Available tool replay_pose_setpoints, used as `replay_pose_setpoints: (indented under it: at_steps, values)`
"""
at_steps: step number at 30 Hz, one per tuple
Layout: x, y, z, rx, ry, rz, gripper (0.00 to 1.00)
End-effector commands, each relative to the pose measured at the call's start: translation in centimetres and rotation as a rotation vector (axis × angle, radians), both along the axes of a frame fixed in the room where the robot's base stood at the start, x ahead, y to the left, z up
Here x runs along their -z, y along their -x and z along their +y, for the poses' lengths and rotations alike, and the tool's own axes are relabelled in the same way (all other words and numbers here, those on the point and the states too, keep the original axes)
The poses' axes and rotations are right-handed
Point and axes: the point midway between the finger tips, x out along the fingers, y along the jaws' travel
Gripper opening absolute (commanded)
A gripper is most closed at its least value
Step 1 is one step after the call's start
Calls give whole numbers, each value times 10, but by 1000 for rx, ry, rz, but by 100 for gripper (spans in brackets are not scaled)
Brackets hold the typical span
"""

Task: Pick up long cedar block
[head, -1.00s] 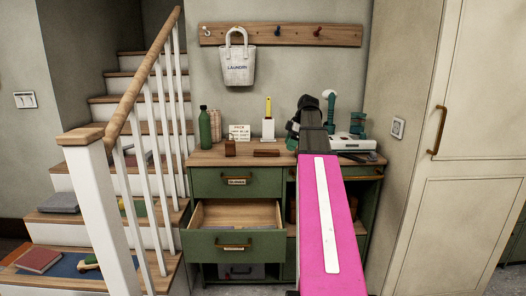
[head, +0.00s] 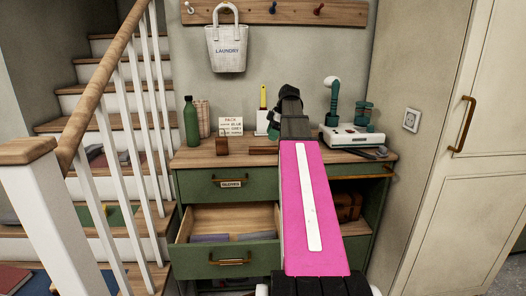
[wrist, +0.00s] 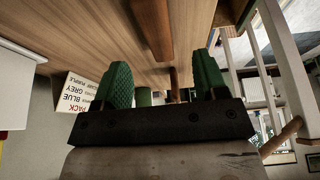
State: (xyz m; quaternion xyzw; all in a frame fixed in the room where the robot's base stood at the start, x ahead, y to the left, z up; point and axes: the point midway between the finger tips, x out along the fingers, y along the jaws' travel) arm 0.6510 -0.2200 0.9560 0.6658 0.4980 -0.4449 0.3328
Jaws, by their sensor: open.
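The long cedar block (head: 264,150) is a low reddish-brown bar lying on the wooden top of the green cabinet (head: 190,158). Its right end is hidden behind my arm in the head view. In the wrist view a long brown bar (wrist: 152,28) lies ahead of my fingers, near the middle. A shorter brown block (head: 222,146) stands to its left; it seems to show between the fingers in the wrist view (wrist: 174,84). My gripper (wrist: 162,64) has green fingers spread apart, with nothing held. In the head view it is mostly hidden by my arm.
A printed card (head: 230,126), green bottle (head: 191,122) and yellow-handled brush (head: 263,112) stand behind the blocks. A white device with green parts (head: 352,134) is at the right. The upper drawer is shut; the open drawer (head: 227,252) juts out below. A stair railing (head: 115,70) is left.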

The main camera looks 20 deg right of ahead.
Motion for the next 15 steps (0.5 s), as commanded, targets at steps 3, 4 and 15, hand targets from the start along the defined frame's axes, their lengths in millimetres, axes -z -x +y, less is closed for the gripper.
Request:
replay_pose_setpoints:
  at_steps: [3, 4, 15]
  values:
    - [15, -1, 6, -1, -1, 2, 66]
    - [17, -1, 7, 1, 0, 1, 66]
    - [48, -10, 24, -1, -1, 2, 66]
